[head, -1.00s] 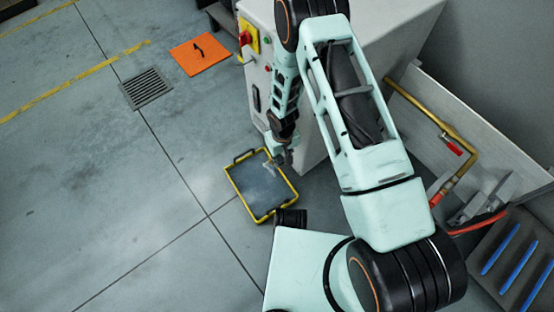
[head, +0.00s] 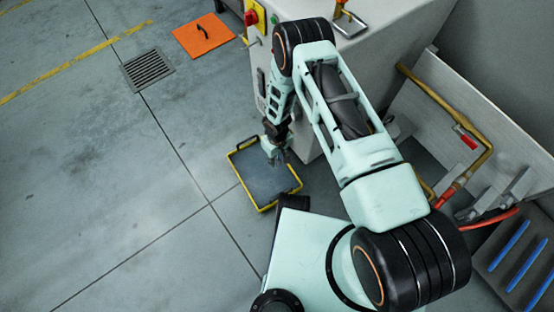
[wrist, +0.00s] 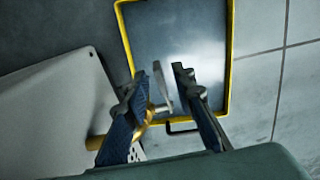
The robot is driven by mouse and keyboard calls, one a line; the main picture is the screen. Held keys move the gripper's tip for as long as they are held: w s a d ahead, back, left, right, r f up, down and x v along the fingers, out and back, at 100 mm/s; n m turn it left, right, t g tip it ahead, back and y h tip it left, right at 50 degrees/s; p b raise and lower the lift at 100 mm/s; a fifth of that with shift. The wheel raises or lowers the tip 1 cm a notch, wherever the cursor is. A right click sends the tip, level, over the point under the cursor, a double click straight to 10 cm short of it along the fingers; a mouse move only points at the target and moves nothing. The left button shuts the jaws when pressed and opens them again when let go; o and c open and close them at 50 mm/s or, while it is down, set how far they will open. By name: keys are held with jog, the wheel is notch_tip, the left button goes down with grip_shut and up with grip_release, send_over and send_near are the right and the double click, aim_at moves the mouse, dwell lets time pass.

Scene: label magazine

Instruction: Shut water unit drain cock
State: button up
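The water unit is a grey cabinet (head: 385,50); its pale side (wrist: 50,105) fills the left of the wrist view. A brass drain cock (wrist: 97,142) comes out of it low down, with a flat grey lever (wrist: 162,88). My gripper (wrist: 159,76) is open, with one finger on each side of the lever. Small gaps seem to show beside the lever, so it does not look gripped. In the head view my gripper (head: 274,154) hangs low beside the cabinet, over the tray's far part, and the cock is hidden there.
A yellow-rimmed tray (head: 284,205) lies on the floor below the gripper. A red and yellow switch (head: 252,17) sits on the cabinet front. Brass pipe (head: 440,98) with red-handled valves (head: 466,137) runs at the right.

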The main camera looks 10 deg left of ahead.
jog(key=shift+f, duration=0.25)
grip_shut()
dwell(0.4)
jog(key=shift+s+d+f+t+y, duration=0.15)
jog(key=shift+s+f+t+y, duration=0.1)
jog(key=shift+f+t+y, duration=0.5)
jog(key=shift+t+y, duration=0.25)
jog(key=shift+y, duration=0.1)
grip_release()
jog(key=shift+d+p, duration=0.1)
jog(key=shift+p, duration=0.2)
